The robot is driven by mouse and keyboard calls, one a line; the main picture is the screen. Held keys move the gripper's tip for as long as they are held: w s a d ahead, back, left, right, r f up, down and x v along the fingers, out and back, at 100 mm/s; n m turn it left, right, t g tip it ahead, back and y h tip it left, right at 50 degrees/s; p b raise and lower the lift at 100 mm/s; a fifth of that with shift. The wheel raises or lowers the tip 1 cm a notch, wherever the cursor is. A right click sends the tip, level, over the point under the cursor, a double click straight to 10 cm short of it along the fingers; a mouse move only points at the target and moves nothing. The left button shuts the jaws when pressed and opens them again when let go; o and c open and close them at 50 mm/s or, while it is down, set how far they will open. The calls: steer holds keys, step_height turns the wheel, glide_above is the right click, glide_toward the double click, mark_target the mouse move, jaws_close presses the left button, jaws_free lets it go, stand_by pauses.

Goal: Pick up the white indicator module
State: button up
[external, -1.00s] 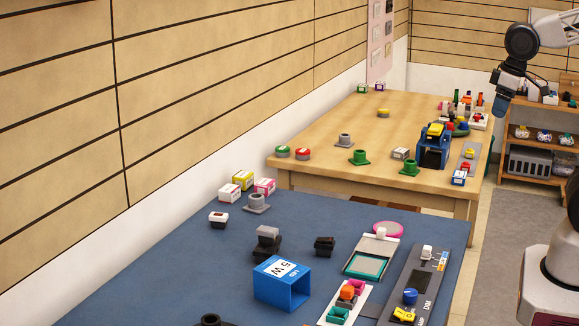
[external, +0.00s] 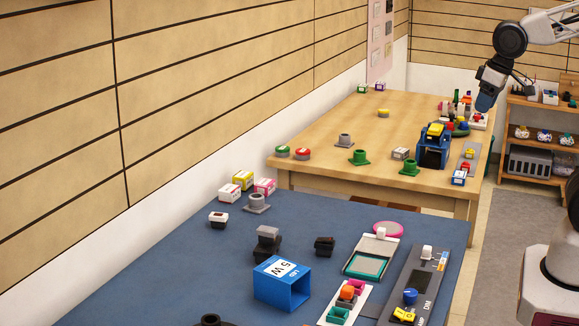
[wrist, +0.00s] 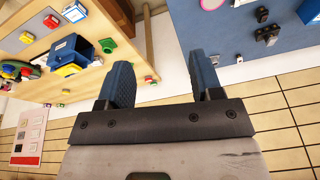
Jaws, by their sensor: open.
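A small module with a white top and black base (external: 218,220) stands on the left part of the blue table. It looks like the white indicator module, but I cannot be sure at this size. Another small white piece (external: 427,252) sits on the grey panel at the right of that table. My gripper (external: 487,96) is in the air, in front of the far right end of the wooden table in the external view, well away from both. In the wrist view my two blue fingers (wrist: 163,82) are spread with nothing between them.
The blue table (external: 150,285) also holds a blue open box (external: 282,283), dark blocks (external: 324,246) and small cartons (external: 242,180). The wooden table (external: 320,130) behind carries a blue holder (external: 433,146) and several small parts. A shelf (external: 540,165) stands at the right.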

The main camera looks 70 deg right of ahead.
steer(key=w+a+f+m+t+y, duration=0.15)
steer(key=w+a+m, duration=0.3)
steer(key=w, duration=0.65)
steer(key=w+a+f+m+t, duration=0.25)
steer(key=w+m, duration=0.35)
steer(key=w, duration=0.6)
steer(key=w+a+f+m+t, duration=0.1)
steer(key=w+a+f+m, duration=0.3)
steer(key=w, duration=0.7)
steer(key=w+a+f+m+t, duration=0.3)
steer(key=w+a+f+m, duration=0.6)
steer(key=w, duration=0.4)
steer(key=m+t+y, duration=0.1)
steer(key=m+t, duration=0.1)
steer(key=m, duration=0.5)
glide_toward(227, 217)
steer(key=w, duration=0.2)
steer(key=shift+w+f, duration=0.15)
steer(key=shift+w, duration=0.2)
steer(key=shift+w+a+f+m, duration=0.25)
steer(key=shift+a+f+m, duration=0.05)
steer(key=shift+f+m, duration=0.3)
steer(key=shift+x, duration=1.2)
steer(key=shift+w, duration=0.2)
